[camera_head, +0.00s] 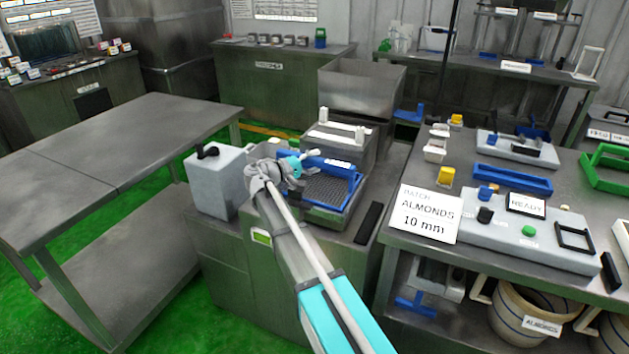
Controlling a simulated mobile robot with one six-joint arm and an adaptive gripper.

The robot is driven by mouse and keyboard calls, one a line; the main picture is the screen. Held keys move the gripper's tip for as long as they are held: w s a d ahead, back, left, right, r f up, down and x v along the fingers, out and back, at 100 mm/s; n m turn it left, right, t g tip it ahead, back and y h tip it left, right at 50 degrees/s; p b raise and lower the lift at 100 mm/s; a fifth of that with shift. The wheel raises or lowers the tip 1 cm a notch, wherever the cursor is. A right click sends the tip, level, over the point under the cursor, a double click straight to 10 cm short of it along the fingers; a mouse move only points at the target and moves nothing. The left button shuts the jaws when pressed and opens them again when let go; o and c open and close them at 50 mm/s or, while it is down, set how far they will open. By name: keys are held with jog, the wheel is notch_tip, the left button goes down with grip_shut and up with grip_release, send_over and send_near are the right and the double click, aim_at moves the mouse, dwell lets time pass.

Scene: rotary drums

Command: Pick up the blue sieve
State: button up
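The blue sieve (328,188), a blue frame around a dark mesh, lies in the top of the metal machine in the middle. A blue bar with a white label runs along its far side. My gripper (296,163) is at the sieve's far left corner, over or beside the left end of this bar. The wrist and arm hide the sieve's left edge and most of the fingers. I cannot tell whether the fingers touch the bar or are closed.
A grey box with a black knob (216,178) stands close left of my gripper. Metal hoppers (362,88) rise behind the sieve. The right bench holds an "ALMONDS 10 mm" sign (427,213), a blue frame (512,179) and a green frame (606,168). The left table (90,160) is bare.

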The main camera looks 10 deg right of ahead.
grip_shut()
jog(key=shift+r, duration=0.1)
dwell(0.3)
notch_tip(320, 180, up, 10)
jog(key=p, duration=1)
dwell(0.7)
